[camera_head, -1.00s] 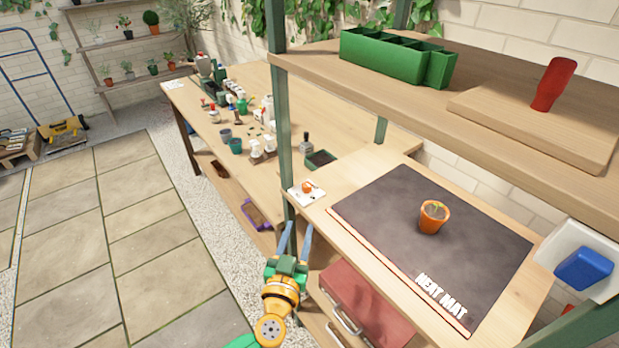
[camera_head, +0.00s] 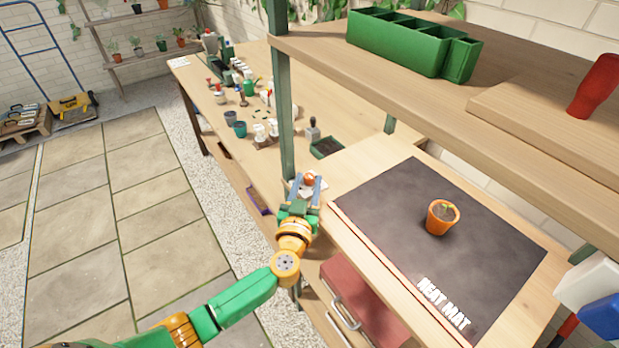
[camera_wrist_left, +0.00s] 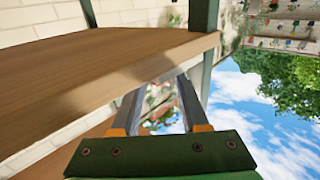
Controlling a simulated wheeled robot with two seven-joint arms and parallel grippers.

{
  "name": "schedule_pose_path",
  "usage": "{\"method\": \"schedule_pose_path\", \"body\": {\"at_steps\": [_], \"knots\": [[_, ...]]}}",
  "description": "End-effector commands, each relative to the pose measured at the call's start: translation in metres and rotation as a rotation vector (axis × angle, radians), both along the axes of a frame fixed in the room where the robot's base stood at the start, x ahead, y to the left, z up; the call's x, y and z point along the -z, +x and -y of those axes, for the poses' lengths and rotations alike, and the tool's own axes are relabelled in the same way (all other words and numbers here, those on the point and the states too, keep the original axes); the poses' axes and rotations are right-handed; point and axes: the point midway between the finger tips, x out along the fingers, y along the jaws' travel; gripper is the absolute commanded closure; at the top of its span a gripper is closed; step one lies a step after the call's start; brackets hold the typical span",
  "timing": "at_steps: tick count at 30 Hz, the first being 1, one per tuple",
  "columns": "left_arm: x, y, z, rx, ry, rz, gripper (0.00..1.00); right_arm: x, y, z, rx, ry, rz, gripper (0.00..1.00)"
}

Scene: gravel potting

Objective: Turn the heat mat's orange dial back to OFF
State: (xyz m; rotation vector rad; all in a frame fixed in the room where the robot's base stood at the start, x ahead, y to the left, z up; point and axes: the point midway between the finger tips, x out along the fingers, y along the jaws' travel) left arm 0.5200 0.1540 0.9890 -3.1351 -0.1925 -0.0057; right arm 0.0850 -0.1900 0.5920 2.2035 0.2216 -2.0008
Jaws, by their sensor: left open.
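The heat mat's orange dial (camera_head: 309,180) sits on its small white plate at the mat's left corner. In the head view it shows between the two fingertips of my left gripper (camera_head: 306,182). The fingers are open and spread to either side of it; I cannot tell whether they touch it. The fingers hide most of the plate and its markings, so the dial's setting cannot be read. The dark heat mat (camera_head: 385,235) lies on the bench to the right. In the left wrist view my left gripper (camera_wrist_left: 158,88) is open, and the dial cannot be made out.
A terracotta pot with a seedling (camera_head: 441,217) stands on the mat. A green shelf post (camera_head: 286,130) rises just behind the gripper. A wooden shelf (camera_head: 420,100) with a green planter (camera_head: 400,42) overhangs the bench. A red case (camera_head: 365,300) is below the bench.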

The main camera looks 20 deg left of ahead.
Motion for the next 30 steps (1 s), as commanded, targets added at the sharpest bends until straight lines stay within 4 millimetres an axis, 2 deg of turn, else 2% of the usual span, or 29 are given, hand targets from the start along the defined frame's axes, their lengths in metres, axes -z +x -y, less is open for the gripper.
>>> {"method": "schedule_pose_path", "body": {"at_steps": [4,11,16,25,30], "knots": [[0.001,0.016,-0.002,0.0,0.001,0.001,0.56,0.006,-0.001,0.002,-0.001,-0.003,-0.002,0.0],[0.0,0.018,-0.002,0.0,0.0,-0.001,0.56,0.005,-0.001,0.002,0.0,-0.003,-0.003,0.0],[0.0,0.018,-0.002,0.0,0.0,0.0,0.99,0.005,-0.001,0.002,0.0,-0.003,-0.003,0.0],[-0.001,0.018,-0.003,0.014,0.0,0.003,1.0,0.002,-0.001,-0.001,0.002,0.001,-0.001,0.0],[-0.004,0.018,-0.003,0.08,0.003,0.007,1.0,-0.005,0.0,-0.002,0.002,0.003,-0.001,0.0]]}}
